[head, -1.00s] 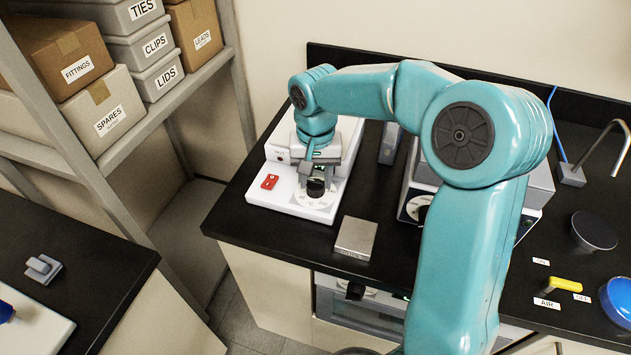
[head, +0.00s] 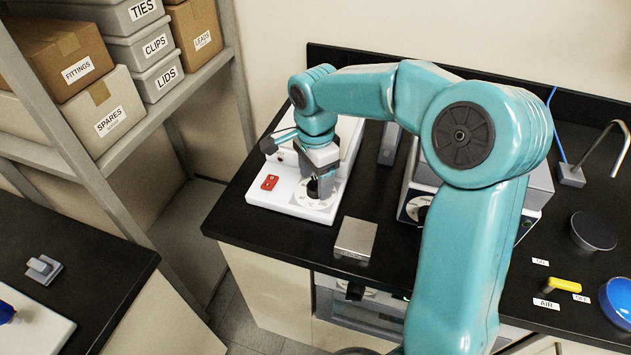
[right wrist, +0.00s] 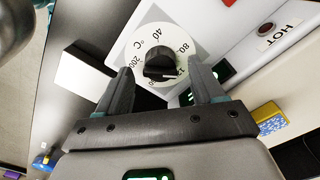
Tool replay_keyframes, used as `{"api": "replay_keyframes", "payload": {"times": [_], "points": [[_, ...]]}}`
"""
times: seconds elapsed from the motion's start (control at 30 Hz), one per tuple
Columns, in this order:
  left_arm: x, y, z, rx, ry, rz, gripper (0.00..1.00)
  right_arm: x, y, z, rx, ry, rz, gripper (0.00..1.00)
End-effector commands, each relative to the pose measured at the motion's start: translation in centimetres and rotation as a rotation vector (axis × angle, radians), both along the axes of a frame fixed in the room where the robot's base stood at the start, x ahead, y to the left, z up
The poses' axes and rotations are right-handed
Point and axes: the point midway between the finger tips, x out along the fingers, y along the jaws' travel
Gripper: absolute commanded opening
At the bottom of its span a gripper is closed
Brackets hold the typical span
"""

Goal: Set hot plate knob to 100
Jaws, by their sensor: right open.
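The white hot plate (head: 290,207) stands at the left end of the black bench. Its black knob (right wrist: 160,63) sits on a round white dial (right wrist: 145,40) marked 40, 80, 200 and other partly covered numbers. I cannot tell exactly which mark the knob points to. My right gripper (head: 321,188) is over the dial, pointing down. In the right wrist view its two fingers are apart, one on each side of the knob, and I see no clear contact. In the head view the gripper hides part of the knob. My left gripper is not in view.
A red switch (head: 269,182) is on the hot plate, left of the dial. A metal block (head: 355,238) lies in front of it on the bench. A second instrument (head: 412,207) stands to the right. A shelf with boxes (head: 105,108) is at the left.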

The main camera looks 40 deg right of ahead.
Motion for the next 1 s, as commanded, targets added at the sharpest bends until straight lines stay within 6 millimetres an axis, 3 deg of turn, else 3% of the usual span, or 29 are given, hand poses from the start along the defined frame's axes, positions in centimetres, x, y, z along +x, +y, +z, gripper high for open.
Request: {"api": "replay_keyframes", "payload": {"times": [0.53,1.0], "points": [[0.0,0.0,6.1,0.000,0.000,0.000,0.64,0.0,0.0,7.5,0.001,-0.002,0.001,0.68],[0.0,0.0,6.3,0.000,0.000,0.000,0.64,0.1,0.0,8.4,-0.001,-0.003,0.001,0.68]]}}
